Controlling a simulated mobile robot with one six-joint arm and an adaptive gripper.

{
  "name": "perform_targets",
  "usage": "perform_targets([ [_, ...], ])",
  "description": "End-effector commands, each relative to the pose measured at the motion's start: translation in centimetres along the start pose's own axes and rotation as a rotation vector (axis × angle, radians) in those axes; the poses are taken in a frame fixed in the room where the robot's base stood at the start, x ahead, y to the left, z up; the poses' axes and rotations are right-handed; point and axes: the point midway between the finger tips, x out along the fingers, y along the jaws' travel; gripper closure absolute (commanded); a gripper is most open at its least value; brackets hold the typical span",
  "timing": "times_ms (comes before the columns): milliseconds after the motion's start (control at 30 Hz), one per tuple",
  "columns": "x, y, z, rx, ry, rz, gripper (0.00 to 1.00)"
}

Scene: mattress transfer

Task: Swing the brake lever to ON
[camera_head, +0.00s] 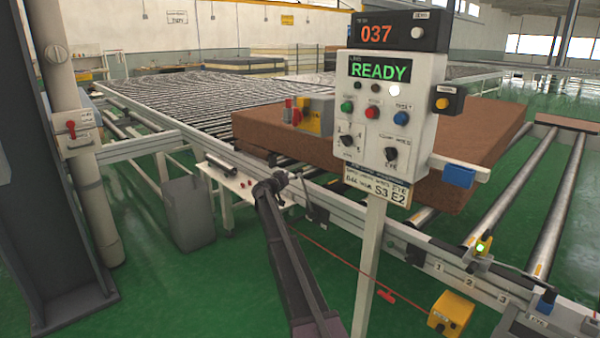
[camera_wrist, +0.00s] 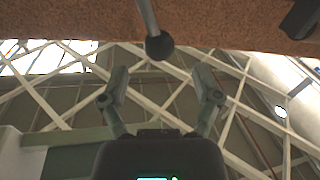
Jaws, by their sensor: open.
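The brake lever (camera_wrist: 158,43) shows in the wrist view as a grey rod ending in a dark ball knob. The knob hangs at the upper middle, just beyond the gap between my fingertips and apart from them. My gripper (camera_wrist: 161,84) is open and empty, with one finger on each side below the knob. In the head view my gripper (camera_head: 270,186) is at the near rail (camera_head: 335,206) of the conveyor, left of the control panel. I cannot make out the lever or its ON mark clearly in the head view.
A brown mattress (camera_head: 480,130) lies on the rollers behind the control panel (camera_head: 388,110), which reads READY. The panel's post (camera_head: 370,255) stands right of my arm. A yellow box (camera_head: 451,313) and red pull handle (camera_head: 387,296) are lower right. A dark column stands left.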

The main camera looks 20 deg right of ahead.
Motion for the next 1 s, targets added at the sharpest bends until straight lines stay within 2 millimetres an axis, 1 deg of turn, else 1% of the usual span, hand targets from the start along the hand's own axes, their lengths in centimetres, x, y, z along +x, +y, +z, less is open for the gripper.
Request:
perform_targets([
  [33, 1.1, -0.1, 0.0, 0.0, 0.0, 0.001, 0.19],
  [100, 2.1, -0.1, 0.0, 0.0, 0.0, 0.001, 0.19],
  [300, 4.2, -0.1, 0.0, 0.0, 0.0, 0.001, 0.19],
  [400, 4.9, 0.0, 0.0, 0.0, 0.0, 0.0, 0.19],
  [567, 5.3, 0.1, 0.0, 0.0, 0.0, 0.0, 0.19],
  [833, 5.3, 0.1, 0.0, 0.0, 0.0, 0.001, 0.19],
  [867, 5.3, 0.1, 0.0, 0.0, 0.0, 0.001, 0.28],
  [900, 5.3, 0.1, 0.0, 0.0, 0.0, 0.001, 0.4],
  [967, 5.3, 0.1, 0.0, 0.0, 0.0, 0.001, 0.57],
  [1000, 5.3, 0.1, 0.0, 0.0, 0.0, 0.001, 0.69],
])
